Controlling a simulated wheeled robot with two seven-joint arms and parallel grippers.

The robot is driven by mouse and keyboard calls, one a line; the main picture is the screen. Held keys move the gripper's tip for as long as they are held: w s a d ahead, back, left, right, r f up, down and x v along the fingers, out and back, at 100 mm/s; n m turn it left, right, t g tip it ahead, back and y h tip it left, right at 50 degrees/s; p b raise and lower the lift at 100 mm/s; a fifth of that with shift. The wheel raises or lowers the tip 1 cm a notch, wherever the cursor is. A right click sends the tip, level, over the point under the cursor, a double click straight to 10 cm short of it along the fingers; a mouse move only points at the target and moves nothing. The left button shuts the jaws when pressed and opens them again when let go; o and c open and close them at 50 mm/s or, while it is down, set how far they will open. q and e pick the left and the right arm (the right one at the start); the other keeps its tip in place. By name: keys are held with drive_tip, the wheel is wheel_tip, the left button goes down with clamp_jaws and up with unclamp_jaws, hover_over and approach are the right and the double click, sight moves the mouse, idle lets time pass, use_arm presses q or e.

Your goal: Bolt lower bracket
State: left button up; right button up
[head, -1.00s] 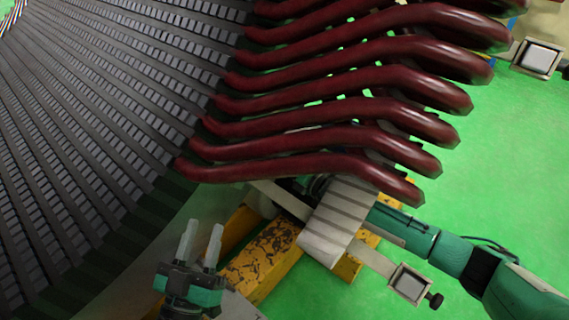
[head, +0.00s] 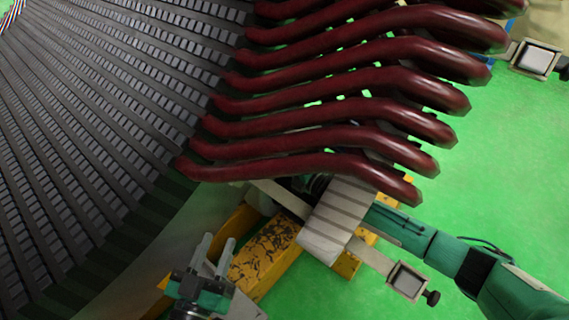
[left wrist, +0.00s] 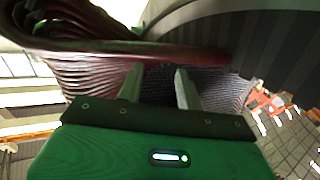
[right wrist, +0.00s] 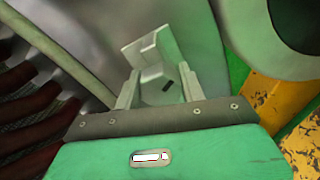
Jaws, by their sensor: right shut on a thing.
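A grey angled metal bracket (right wrist: 150,55) shows in the right wrist view, with a small dark slot on its face. My right gripper (right wrist: 158,88) is shut on it, one finger on each side. In the head view my right arm comes in from the right, and its gripper is mostly hidden behind a pale slatted piece and the coils. My left gripper (head: 214,246) is at the bottom of the head view, open and empty, beside the stator. In the left wrist view its fingers (left wrist: 160,84) are apart below a dark red coil. I cannot make out a bolt.
Dark red coil ends (head: 330,165) stick out from the slotted stator (head: 90,130). A pale slatted piece (head: 338,215) and a worn yellow support (head: 262,255) lie below them. A square-ended fixture (head: 407,281) stands at the lower right. Green floor is open at the right.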

drive_tip(key=o, duration=1)
drive_tip(key=shift+c, duration=0.2)
drive_tip(key=shift+s+d, duration=0.3)
drive_tip(key=shift+d, duration=0.1)
use_arm(q)
drive_tip(key=s+f+g+p, duration=0.1)
drive_tip(key=s+f+g, duration=0.1)
drive_tip(key=f+g, duration=0.1)
drive_tip(key=s+d+f+g+p, duration=0.1)
drive_tip(key=s+f+g, duration=0.1)
drive_tip(key=f, duration=0.3)
drive_tip(key=shift+d+f+g+y, duration=0.2)
drive_tip(key=shift+f+g+y, duration=0.1)
drive_tip(key=shift+g, duration=0.1)
use_arm(e)
drive_tip(key=v, duration=1.3)
use_arm(q)
drive_tip(key=shift+r, duration=0.1)
